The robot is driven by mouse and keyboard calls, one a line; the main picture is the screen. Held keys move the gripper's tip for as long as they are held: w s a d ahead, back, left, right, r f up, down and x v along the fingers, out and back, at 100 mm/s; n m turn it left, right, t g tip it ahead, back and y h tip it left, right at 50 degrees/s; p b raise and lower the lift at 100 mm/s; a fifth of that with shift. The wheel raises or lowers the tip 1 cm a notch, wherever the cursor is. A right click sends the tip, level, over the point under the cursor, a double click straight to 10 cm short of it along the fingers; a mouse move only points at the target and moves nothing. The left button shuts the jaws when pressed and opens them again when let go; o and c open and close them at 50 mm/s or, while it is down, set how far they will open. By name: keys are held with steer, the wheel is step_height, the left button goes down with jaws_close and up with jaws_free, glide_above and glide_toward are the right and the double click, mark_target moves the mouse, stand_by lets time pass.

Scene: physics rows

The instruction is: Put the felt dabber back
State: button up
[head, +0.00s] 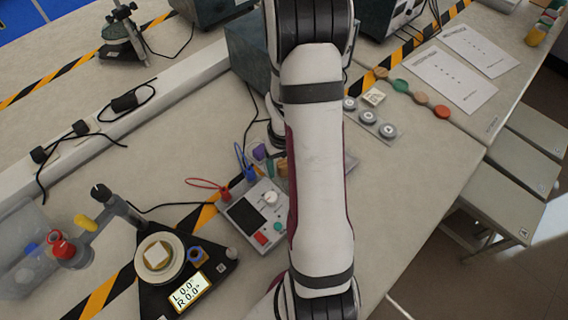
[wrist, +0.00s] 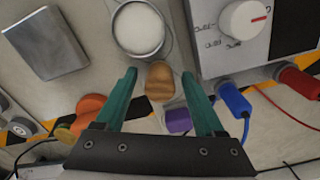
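A tan, rounded wooden-looking piece (wrist: 160,80), possibly the felt dabber, stands between the fingers of my gripper (wrist: 160,75) in the wrist view. I cannot make out any felt on it. My gripper is open, with a gap visible on both sides of the piece. A purple block (wrist: 178,121) lies closer to the palm, near the right finger. A round metal tin with a white top (wrist: 138,29) stands just beyond the fingertips. In the head view my arm hides the gripper; a tan piece (head: 283,168) and the purple block (head: 259,152) show beside the arm.
A dial box (wrist: 240,30) with blue and red plugs stands close right of the fingers. A grey metal block (wrist: 46,43) lies at left, and an orange piece (wrist: 88,108) sits beside the left finger. The head view shows a round-plate instrument (head: 158,255) and papers (head: 452,78).

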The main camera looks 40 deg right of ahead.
step_height(320, 180, up, 12)
steer(key=s+a+r, duration=0.2)
steer(key=a+r, duration=0.1)
steer(key=a, duration=0.4)
steer(key=s+a+r, duration=0.2)
steer(key=a+r, duration=0.2)
steer(key=a, duration=0.3)
steer(key=s+a+m+y, duration=0.1)
steer(key=s+a, duration=0.8)
steer(key=shift+s+r+y, duration=0.2)
steer(key=shift+r+y, duration=0.15)
steer(key=shift+y, duration=0.05)
